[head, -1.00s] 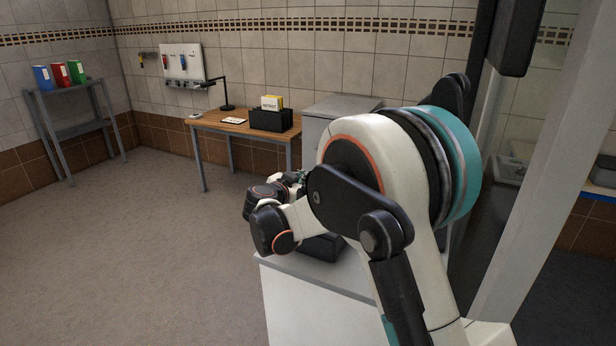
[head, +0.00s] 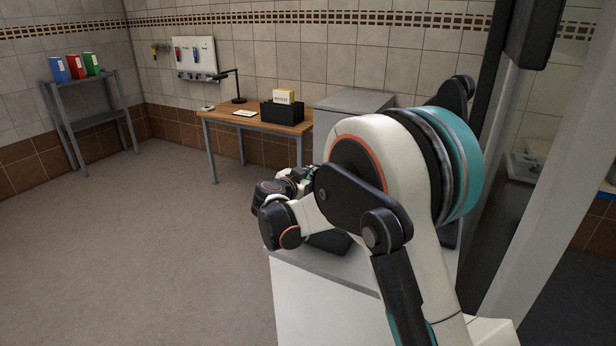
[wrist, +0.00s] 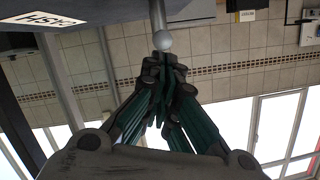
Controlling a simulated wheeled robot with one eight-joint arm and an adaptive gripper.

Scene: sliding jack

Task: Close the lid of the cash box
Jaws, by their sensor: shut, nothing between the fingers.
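The cash box is mostly hidden behind my arm in the head view. A dark box part (head: 328,243) shows below my wrist, on a white cabinet. In the wrist view a dark panel (wrist: 105,10) with an upside-down CASH label (wrist: 42,22) fills the upper left. I cannot tell how far the lid is open. A pale round knob on a rod (wrist: 162,40) shows right at my fingertips; I cannot tell whether they touch. My gripper (wrist: 166,64) is shut and empty.
The white cabinet's top edge (head: 325,273) lies below my arm. A wooden desk (head: 225,117) with a lamp (head: 239,88) and black file box (head: 282,113) stands behind. A grey cabinet (head: 350,101) is beside it. A shelf with binders (head: 75,67) stands far left. Open floor lies left.

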